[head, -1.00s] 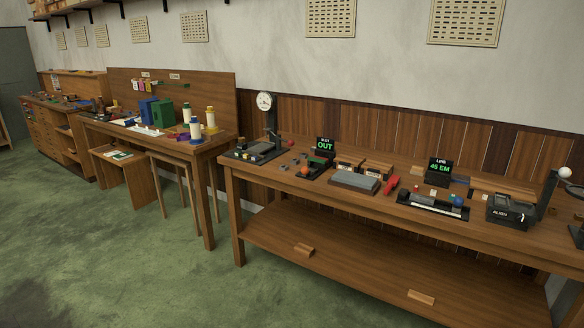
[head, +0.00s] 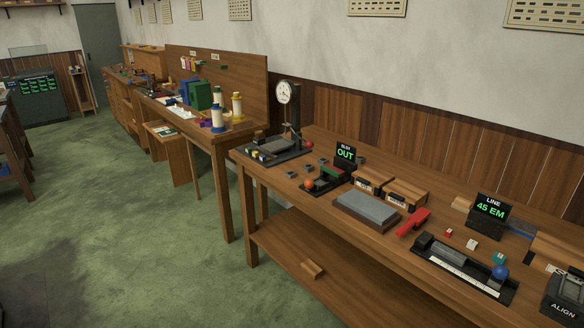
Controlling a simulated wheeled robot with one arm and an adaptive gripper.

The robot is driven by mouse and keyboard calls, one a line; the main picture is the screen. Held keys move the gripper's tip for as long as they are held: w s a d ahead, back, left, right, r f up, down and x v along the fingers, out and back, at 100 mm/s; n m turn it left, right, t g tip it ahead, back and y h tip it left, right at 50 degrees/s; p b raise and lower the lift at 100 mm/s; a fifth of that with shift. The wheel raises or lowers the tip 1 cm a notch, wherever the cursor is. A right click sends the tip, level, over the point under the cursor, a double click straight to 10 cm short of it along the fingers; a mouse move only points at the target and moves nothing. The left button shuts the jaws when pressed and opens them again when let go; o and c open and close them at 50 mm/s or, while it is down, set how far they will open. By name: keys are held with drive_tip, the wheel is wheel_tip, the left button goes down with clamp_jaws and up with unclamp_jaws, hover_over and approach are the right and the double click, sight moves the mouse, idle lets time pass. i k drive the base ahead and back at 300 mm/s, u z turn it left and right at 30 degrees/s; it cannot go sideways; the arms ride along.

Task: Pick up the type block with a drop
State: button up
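One is red (head: 448,233), one whitish (head: 472,245) and one teal (head: 499,259). They carry small pale marks, too small to read, so I cannot tell whether any shows a drop. Several small grey blocks (head: 323,162) lie near the "OUT" sign (head: 345,153), also without readable marks. My gripper is not in view.
A dial gauge stand (head: 285,110) is at the bench's far end. Green floor (head: 130,250) is open at left.

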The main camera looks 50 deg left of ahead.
sight(291, 174)
drive_tip(key=u, duration=0.6)
drive_tip(key=i, duration=1.45)
drive_tip(key=u, duration=2.15)
drive_tip(key=i, duration=1.05)
drive_tip(key=u, duration=1.15)
drive_tip(key=i, duration=0.6)
drive_tip(key=u, duration=0.05)
